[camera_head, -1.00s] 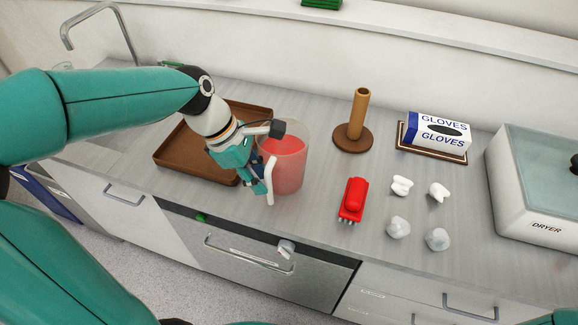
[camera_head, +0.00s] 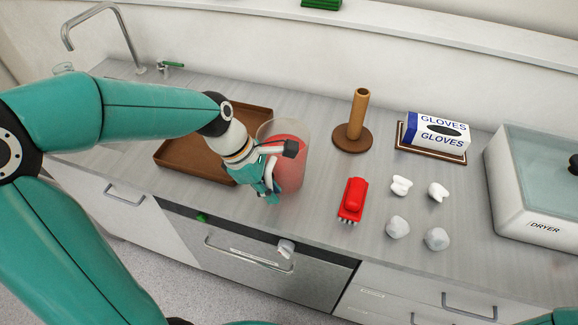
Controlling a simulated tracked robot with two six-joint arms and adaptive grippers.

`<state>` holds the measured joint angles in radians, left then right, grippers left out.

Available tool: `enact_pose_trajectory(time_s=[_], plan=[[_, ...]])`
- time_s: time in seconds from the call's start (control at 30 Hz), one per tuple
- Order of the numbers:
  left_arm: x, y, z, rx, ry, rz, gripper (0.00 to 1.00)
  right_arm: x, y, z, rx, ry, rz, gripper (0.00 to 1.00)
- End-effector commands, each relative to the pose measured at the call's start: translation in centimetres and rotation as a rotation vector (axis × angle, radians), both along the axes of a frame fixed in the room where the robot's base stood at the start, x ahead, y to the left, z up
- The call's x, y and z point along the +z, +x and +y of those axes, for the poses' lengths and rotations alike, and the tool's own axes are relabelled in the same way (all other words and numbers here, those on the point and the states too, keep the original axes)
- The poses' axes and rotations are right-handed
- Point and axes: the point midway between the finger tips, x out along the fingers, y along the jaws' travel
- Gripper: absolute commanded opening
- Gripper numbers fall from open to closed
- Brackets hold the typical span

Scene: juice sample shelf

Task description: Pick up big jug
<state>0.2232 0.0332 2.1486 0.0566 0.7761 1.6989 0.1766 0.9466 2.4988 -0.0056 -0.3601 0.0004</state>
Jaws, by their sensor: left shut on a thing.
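The big jug (camera_head: 293,170) is a clear vessel with red juice, upright on the grey counter in the camera_head view. My left gripper (camera_head: 280,168) reaches it from the left and is shut on its near left side. The gripper hides part of the jug, including where the fingers meet it. I cannot tell whether the jug's base is off the counter.
A brown tray (camera_head: 180,153) lies behind my left gripper. A wooden post on a round base (camera_head: 352,138), a red tool (camera_head: 352,199), several small white pieces, a glove box (camera_head: 438,134) and a dryer (camera_head: 538,185) stand to the right.

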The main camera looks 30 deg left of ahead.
Motion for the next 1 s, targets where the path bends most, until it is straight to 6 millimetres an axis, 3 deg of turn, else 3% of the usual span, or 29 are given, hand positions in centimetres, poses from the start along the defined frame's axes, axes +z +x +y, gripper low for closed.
enact_pose_trajectory(time_s=[0.43, 0.63, 0.87, 1.0], plan=[[0.2, 0.1, 0.0, 0.000, 0.001, -0.005, 0.00, 0.0, 0.0, 0.0, 0.000, 0.000, 0.000, 0.40], [1.4, 0.2, 0.0, -0.001, 0.002, -0.008, 0.00, 0.1, 0.0, 0.0, 0.000, 0.000, 0.000, 0.40], [4.9, 0.3, 0.0, -0.003, 0.002, -0.012, 0.00, 0.4, 0.0, 0.0, 0.000, 0.000, 0.000, 0.40], [8.6, 0.3, 0.0, -0.002, 0.002, -0.014, 0.00, 0.7, 0.0, 0.0, 0.000, 0.000, 0.000, 0.40]])
